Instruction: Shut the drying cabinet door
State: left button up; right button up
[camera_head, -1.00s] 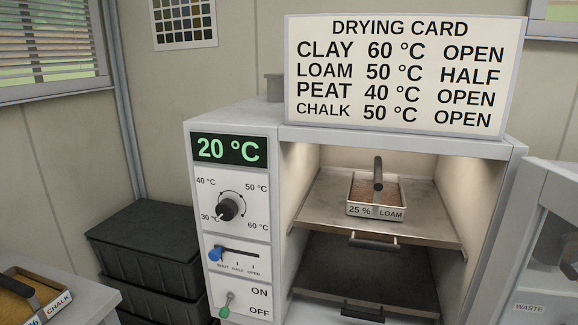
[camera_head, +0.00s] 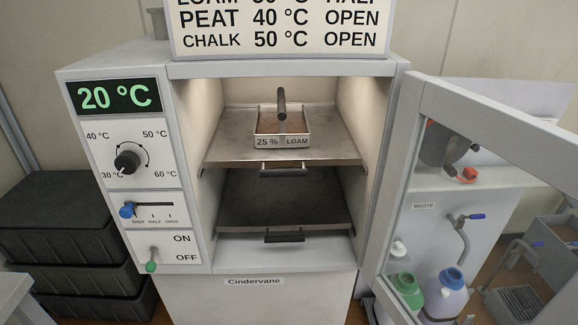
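The drying cabinet (camera_head: 230,68) stands in the middle with its front uncovered. Its glazed, grey-framed door (camera_head: 402,150) stands wide open on the right side. Inside, a small tray labelled 25 % LOAM (camera_head: 268,142), with an upright handle and brown soil, sits on the upper shelf (camera_head: 225,152). The lower shelf (camera_head: 260,215) is empty. The display (camera_head: 115,97) reads 20 °C. The dial (camera_head: 127,162), the blue vent slider (camera_head: 127,210) near SHUT and the green-tipped switch (camera_head: 151,266) near OFF are on the left panel. Neither of my grippers is in view.
Black stacked crates (camera_head: 70,245) stand left of the cabinet. The drying card (camera_head: 280,28) stands on top, partly cut off.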

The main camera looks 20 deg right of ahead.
aim_at(547, 152)
jog(key=k+l+z, duration=0.15)
jog(key=k+l, duration=0.55)
jog(key=l, duration=0.3)
jog(key=l+u, duration=0.1)
jog(key=l, duration=0.3)
jog(key=l+u, duration=0.1)
jog(key=l, duration=0.25)
jog(key=i+l+u, duration=0.15)
jog(key=l, duration=0.25)
jog(key=i+l+u, duration=0.15)
jog(key=l, duration=0.2)
jog(key=i+l+u, duration=0.1)
jog(key=l, duration=0.2)
jog(key=k+j+u, duration=0.1)
jog(key=k, duration=0.3)
